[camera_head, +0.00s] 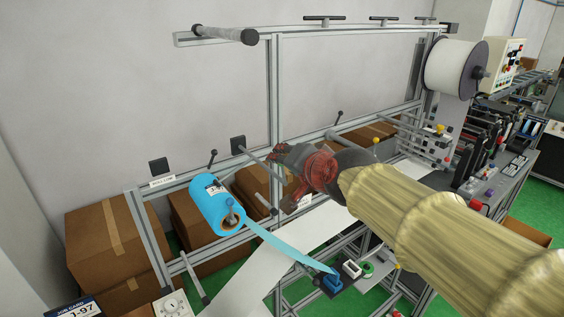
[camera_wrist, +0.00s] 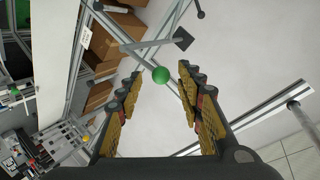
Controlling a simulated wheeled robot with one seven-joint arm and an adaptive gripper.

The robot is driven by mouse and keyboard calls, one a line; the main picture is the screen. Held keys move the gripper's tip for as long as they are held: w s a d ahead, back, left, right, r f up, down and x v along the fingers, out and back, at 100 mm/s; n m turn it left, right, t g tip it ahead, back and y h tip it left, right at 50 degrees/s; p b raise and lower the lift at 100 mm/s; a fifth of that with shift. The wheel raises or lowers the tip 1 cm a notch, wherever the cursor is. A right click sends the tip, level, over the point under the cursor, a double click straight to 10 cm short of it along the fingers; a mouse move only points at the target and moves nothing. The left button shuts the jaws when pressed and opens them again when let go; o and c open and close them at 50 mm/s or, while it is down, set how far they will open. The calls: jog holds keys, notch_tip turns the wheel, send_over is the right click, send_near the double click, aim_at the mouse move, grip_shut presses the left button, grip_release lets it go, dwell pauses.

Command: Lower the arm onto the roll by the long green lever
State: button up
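A green ball knob (camera_wrist: 160,75) shows in the wrist view, centred between my fingertips. My gripper (camera_wrist: 161,88) is open, with a yellow-padded finger on each side and clear gaps to the knob. I cannot tell how deep the knob lies between them. In the head view my gripper (camera_head: 293,177) hides the knob. A grey rod (camera_head: 254,158) runs from a black square plate (camera_head: 238,145) toward my gripper. The blue roll (camera_head: 208,206) sits on a spindle to the left of my gripper, with a blue strip (camera_head: 283,244) running off it. Which arm belongs to the knob is unclear.
Aluminium frame bars (camera_head: 273,95) stand around my gripper. Cardboard boxes (camera_head: 108,240) are stacked behind the frame. A white spool (camera_head: 452,67) hangs at the upper right. A pale sheet (camera_head: 262,278) lies below, with small coloured parts near the strip's end.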

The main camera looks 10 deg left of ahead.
jog(key=v, duration=0.8)
jog(key=shift+s+d, duration=0.25)
jog(key=shift+s, duration=0.05)
jog(key=s+d+f+n+g+h+b, duration=0.1)
jog(key=s+d+f+b, duration=0.4)
jog(key=f, duration=0.7)
jog(key=s+d+f+g+h+b, duration=0.2)
jog(key=s+d+f+h+b, duration=0.2)
jog(key=s+d+f, duration=0.5)
jog(key=s+d+f+n+g+h+b, duration=0.1)
jog(key=s+d+f+b, duration=0.5)
jog(key=d+f, duration=0.8)
jog(key=shift+s+d+f+n+g+h, duration=0.35)
jog(key=shift+s+f+g+h, duration=0.3)
jog(key=shift+f, duration=0.4)
jog(key=shift+w, duration=0.1)
